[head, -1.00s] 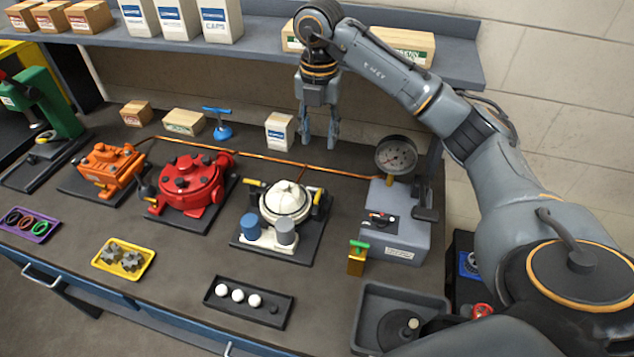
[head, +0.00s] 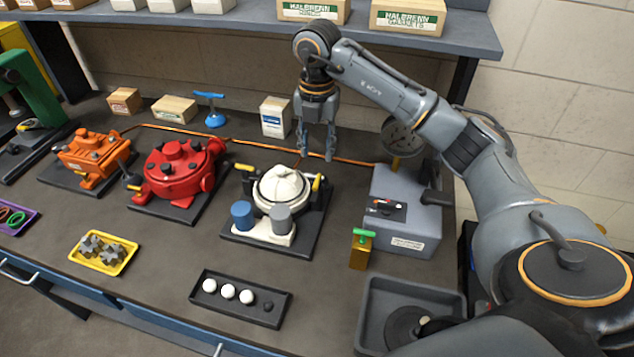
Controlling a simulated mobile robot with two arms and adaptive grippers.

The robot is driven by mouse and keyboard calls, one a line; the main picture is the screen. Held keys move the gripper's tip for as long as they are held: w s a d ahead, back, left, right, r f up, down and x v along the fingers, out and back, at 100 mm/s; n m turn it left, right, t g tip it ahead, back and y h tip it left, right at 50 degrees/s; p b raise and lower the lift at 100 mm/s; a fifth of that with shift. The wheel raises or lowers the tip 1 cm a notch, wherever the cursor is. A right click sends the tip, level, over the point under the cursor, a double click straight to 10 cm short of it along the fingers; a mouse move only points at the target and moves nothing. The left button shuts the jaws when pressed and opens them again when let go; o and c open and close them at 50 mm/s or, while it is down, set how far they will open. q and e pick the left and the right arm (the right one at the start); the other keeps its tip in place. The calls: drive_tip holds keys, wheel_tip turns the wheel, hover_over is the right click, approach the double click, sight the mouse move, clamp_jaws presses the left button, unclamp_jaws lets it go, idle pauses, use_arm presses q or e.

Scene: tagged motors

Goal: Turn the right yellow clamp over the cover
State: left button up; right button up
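A white pump (head: 283,190) with a round pale cover (head: 281,183) on top stands on a dark base plate at the middle of the bench. The right yellow clamp (head: 318,184) is at the right side of the cover, on a dark bracket. The left yellow clamp (head: 249,176) is at the cover's left side. My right gripper (head: 316,156) points down, open and empty, above and behind the right clamp in the picture. I see no contact between them. My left gripper is not in view.
A grey box with a gauge (head: 400,212) stands to the right. A blue cylinder (head: 241,215) and a grey cylinder (head: 281,219) stand in front of the pump. A red pump (head: 180,170) is to the left. A black tray with white balls (head: 243,312) lies in front.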

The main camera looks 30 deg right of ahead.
sight(317, 180)
wheel_tip(317, 180, down, 10)
drive_tip(key=p, duration=0.2)
drive_tip(key=shift+r+p, duration=0.15)
drive_tip(key=shift+p, duration=0.25)
drive_tip(key=shift+f, duration=0.7)
clamp_jaws()
